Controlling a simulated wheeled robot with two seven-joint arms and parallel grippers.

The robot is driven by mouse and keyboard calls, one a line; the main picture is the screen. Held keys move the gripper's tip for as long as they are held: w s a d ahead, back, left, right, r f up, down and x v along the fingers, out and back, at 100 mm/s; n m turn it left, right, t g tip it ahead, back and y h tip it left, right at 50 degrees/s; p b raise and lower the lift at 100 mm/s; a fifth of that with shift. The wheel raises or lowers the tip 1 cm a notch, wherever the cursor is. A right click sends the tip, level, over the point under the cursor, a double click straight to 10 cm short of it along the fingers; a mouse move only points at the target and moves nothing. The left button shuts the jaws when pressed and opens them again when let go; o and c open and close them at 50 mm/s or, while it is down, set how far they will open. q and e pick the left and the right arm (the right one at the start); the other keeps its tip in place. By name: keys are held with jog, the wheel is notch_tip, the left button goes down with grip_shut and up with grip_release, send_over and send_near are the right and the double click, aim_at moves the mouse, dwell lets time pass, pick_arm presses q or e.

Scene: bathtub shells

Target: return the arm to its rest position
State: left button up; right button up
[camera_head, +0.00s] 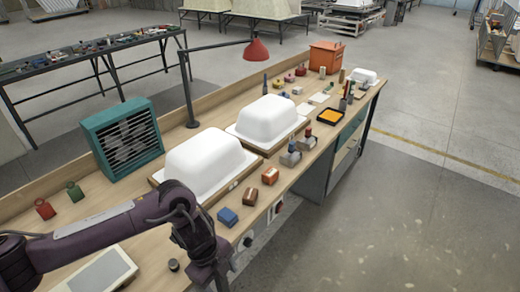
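My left arm (95,229), dark purple, comes in from the left over the near end of the workbench and bends downward at the bottom edge. Its gripper fingers are below the frame and do not show. My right arm and gripper are not in view. Two white bathtub shells lie upside down on the bench: a near one (198,160) just beyond my arm's bend, and a farther one (267,118). Each sits on a wooden board. My arm covers part of the near board's front corner.
A grey panel (100,273) lies under my arm. Open floor (420,215) is at the right.

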pick_arm(q)
jog(key=w+d+f+n+t+h+b, duration=0.1)
jog(key=w+d+f+n+t+h, duration=0.1)
jog(key=w+d+f+n+h, duration=0.55)
jog(key=s+a+f+n+t+y+b, duration=0.25)
jog(key=f+n, duration=0.35)
jog(key=f, duration=1.1)
jog(key=s+a+f+n+y, duration=0.25)
jog(key=s+a+f, duration=0.35)
jog(key=f, duration=0.3)
jog(key=s+a+f+n+g+y, duration=0.1)
jog(key=s+a+f, duration=0.3)
jog(key=s, duration=0.6)
jog(key=s+a+f+n+y, duration=0.2)
jog(key=s+a+f+n, duration=0.1)
jog(key=s, duration=0.7)
jog(key=s+a+f+n+g+y, duration=0.1)
jog(key=s+a+f, duration=0.4)
jog(key=s, duration=0.5)
jog(key=shift+s+a+f+n+g+y, duration=0.2)
jog(key=shift+s+f+n+g+y, duration=0.2)
jog(key=shift+f+n, duration=0.35)
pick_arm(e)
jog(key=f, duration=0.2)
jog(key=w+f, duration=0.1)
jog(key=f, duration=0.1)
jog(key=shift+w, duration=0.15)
pick_arm(q)
jog(key=shift+w, duration=0.1)
